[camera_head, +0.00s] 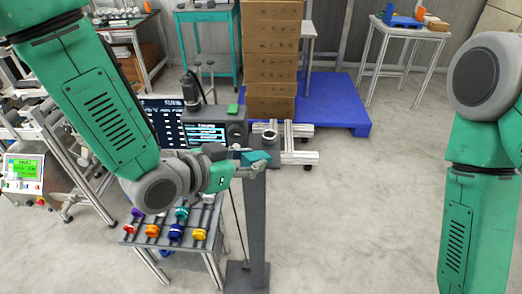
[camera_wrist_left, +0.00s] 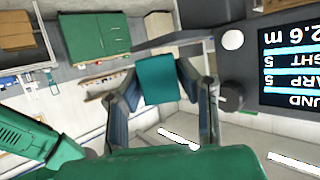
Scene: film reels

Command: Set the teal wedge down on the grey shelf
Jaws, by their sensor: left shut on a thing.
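The teal wedge (camera_head: 257,157) is pinched between the fingers of my left gripper (camera_head: 250,168). It also shows between both fingers in the left wrist view (camera_wrist_left: 156,80). The grey shelf (camera_head: 286,127) appears to be the flat top of the dark upright post; a small ring-shaped part lies on it. The wedge is in front of this top in the head view, and whether they touch cannot be told. In the left wrist view, a dark grey edge (camera_wrist_left: 172,43) runs just beyond the wedge. My right arm shows at the right, but its gripper is out of frame.
A low rack (camera_head: 172,236) with several colored reels stands below my left arm. Stacked cardboard boxes (camera_head: 270,55) stand behind. The floor at right is clear.

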